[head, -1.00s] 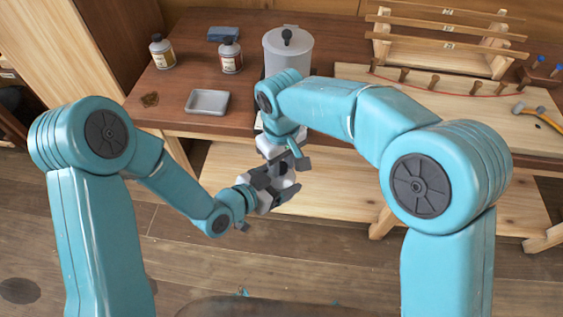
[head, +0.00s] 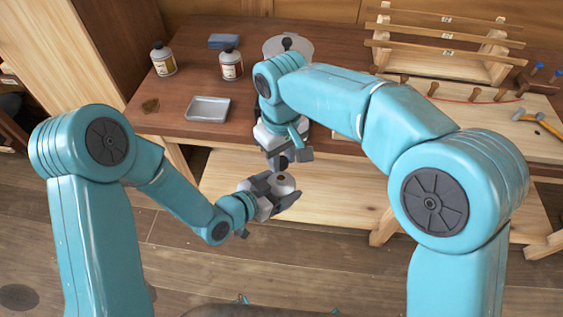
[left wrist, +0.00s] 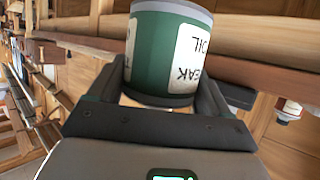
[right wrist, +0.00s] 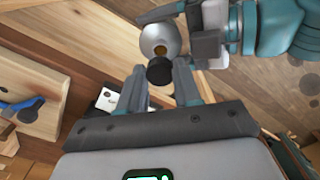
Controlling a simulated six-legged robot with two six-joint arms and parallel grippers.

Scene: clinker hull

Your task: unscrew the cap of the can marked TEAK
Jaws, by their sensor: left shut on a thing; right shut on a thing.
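The TEAK can (left wrist: 150,50) is green with a white label and a grey top; its lettering is upside down in the left wrist view. My left gripper (head: 281,190) is shut around it, holding it in the air in front of the bench. Its top (right wrist: 163,36) shows an open brown hole in the right wrist view. My right gripper (right wrist: 172,80) is shut on the black cap (right wrist: 160,71). In the head view the cap (head: 284,164) is apart from the can, a little above and beyond its top.
On the bench (head: 170,90) are two labelled bottles (head: 163,62) (head: 231,66), a blue block (head: 223,41), a shallow grey tray (head: 207,109) and a grey canister (head: 302,48) behind my right arm. A wooden rack (head: 440,45) and hammers (head: 540,118) are at right.

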